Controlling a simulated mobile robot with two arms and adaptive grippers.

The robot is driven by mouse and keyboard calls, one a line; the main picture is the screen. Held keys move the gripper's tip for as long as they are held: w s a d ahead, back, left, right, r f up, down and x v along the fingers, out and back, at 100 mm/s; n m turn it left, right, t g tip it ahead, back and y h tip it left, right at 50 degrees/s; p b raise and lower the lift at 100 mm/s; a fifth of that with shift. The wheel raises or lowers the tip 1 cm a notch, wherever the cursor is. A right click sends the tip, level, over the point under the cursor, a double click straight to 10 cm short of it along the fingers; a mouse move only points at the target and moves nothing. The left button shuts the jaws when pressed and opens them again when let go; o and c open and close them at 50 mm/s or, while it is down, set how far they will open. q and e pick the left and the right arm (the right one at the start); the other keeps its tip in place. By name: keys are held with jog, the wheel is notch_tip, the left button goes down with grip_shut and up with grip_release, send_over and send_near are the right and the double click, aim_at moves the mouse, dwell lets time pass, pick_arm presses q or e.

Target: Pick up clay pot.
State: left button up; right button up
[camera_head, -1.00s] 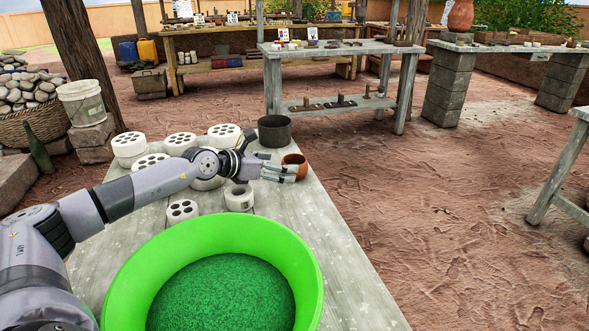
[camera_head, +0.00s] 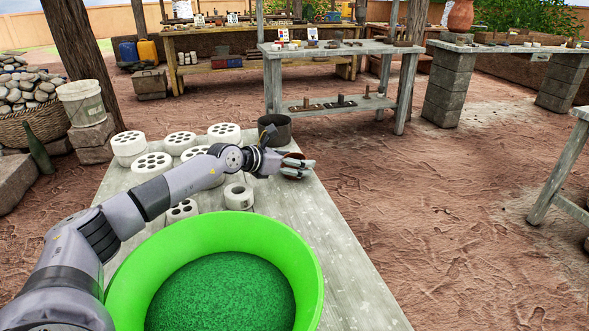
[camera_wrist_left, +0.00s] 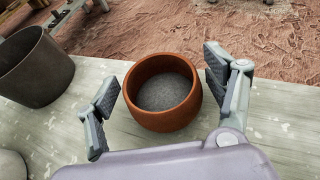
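The clay pot (camera_wrist_left: 163,118) is a small round orange-brown bowl with a grey inside, upright on the grey table. In the wrist view it sits between the spread fingers of my left gripper (camera_wrist_left: 165,100), with a gap to the left finger and the right finger close to its side. In the head view the left gripper (camera_head: 297,166) is at the table's right edge and covers most of the pot (camera_head: 292,156). My right gripper is not in view.
A dark grey metal pot (camera_head: 276,131) stands just behind the gripper; it also shows in the wrist view (camera_wrist_left: 33,68). Several white perforated cylinders (camera_head: 153,163) stand to the left. A large green basin (camera_head: 213,238) fills the table's front. Bare ground lies to the right.

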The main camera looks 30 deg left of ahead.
pick_arm(q)
jog(key=c, duration=1.2)
jog(key=shift+r, duration=0.2)
